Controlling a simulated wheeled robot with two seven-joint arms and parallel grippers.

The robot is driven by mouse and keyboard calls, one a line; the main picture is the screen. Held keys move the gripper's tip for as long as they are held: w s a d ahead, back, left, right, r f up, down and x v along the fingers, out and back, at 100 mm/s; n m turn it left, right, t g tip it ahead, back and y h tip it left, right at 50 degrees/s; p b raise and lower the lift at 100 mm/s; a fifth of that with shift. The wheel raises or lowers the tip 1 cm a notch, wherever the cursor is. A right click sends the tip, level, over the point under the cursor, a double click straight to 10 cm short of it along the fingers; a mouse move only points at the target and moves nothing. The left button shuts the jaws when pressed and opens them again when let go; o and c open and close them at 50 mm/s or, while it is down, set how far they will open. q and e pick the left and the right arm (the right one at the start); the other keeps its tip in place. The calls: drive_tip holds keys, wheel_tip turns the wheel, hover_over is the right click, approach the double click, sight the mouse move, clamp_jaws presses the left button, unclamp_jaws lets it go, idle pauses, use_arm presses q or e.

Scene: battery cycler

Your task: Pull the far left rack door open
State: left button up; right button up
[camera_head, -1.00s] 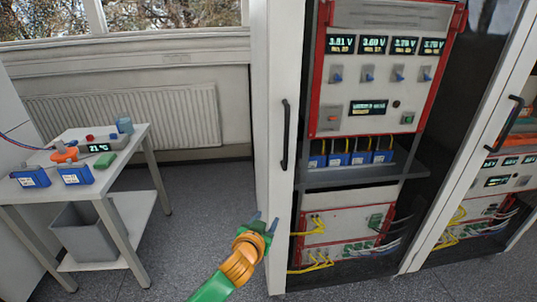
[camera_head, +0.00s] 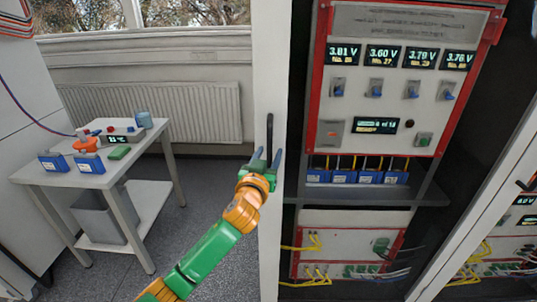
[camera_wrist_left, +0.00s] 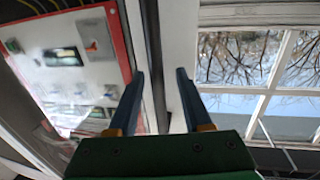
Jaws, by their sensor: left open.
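The far left rack door shows as a tall white frame (camera_head: 268,60) edge-on in the head view, with an upright black handle (camera_head: 269,137) on it. The rack behind it shows a red-edged panel with lit displays. My left gripper (camera_head: 266,160) is open, its two blue fingers pointing up at the lower part of the handle, one on each side of it in the picture. I cannot tell whether they touch it. In the left wrist view the open fingers (camera_wrist_left: 161,95) have the white door frame (camera_wrist_left: 176,40) between and beyond them. My right gripper is not in view.
A white table (camera_head: 150,146) with blue battery packs (camera_head: 89,163) and a small display box stands at the left, a grey bin (camera_head: 97,215) under it. A radiator (camera_head: 200,112) is below the window. A neighbouring rack door frame (camera_head: 470,215) slants at the right. Floor between table and rack is clear.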

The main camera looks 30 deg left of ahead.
use_arm(q)
drive_tip(key=shift+w+d, duration=0.1)
drive_tip(key=shift+w, duration=0.05)
drive_tip(key=shift+c, duration=1.4)
drive_tip(key=shift+f, duration=0.1)
clamp_jaws()
